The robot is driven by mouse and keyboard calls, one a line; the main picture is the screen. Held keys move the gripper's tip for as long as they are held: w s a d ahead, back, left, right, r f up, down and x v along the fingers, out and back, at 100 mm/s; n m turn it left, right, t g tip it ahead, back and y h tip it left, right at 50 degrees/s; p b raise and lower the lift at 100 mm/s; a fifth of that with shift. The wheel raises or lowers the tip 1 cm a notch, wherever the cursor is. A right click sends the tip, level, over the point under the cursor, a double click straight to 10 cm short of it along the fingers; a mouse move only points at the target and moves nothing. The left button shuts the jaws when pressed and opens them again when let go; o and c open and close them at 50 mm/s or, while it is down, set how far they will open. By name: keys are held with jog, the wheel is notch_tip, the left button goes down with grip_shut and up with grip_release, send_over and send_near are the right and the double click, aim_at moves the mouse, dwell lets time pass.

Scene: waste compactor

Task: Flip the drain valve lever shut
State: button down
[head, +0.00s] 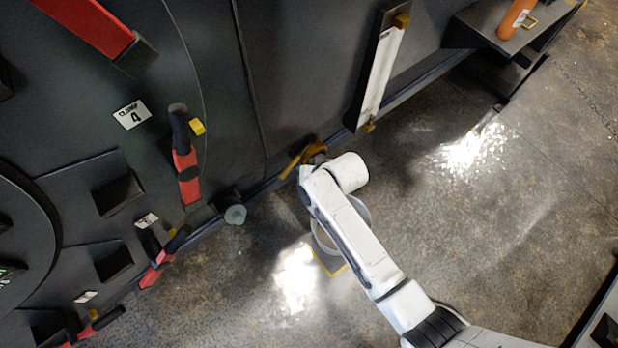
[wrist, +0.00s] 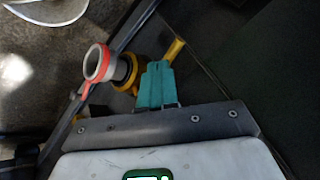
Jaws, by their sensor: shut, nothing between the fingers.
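The drain valve has a yellow lever (wrist: 174,50) that sticks out up and right, just past my fingertips in the wrist view. Its yellow body (wrist: 128,72) sits left of my fingers, beside a grey round spout with a red rim (wrist: 98,63). My gripper (wrist: 156,68) has teal fingers pressed together with nothing between them. The fingertips are close to the lever's base; I cannot tell whether they touch. In the head view the yellow lever (head: 292,163) shows at the machine's lower edge, and my arm hides the fingers and most of the valve.
A pale bucket (head: 362,212) stands on the floor below, partly behind my arm; its rim also shows in the wrist view (wrist: 52,20). The dark machine panel carries red handles (head: 186,165) on the left. A shelf (head: 500,40) holds an orange bottle (head: 515,18). Floor at right is clear.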

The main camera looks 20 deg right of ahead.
jog(key=shift+s+a+r, duration=0.1)
jog(key=shift+s+r, duration=0.35)
jog(key=shift+r, duration=0.3)
jog(key=shift+s+r, duration=0.5)
jog(key=shift+r, duration=0.25)
jog(key=shift+s+a+r, duration=0.1)
jog(key=shift+s+r, duration=0.35)
jog(key=shift+r, duration=0.3)
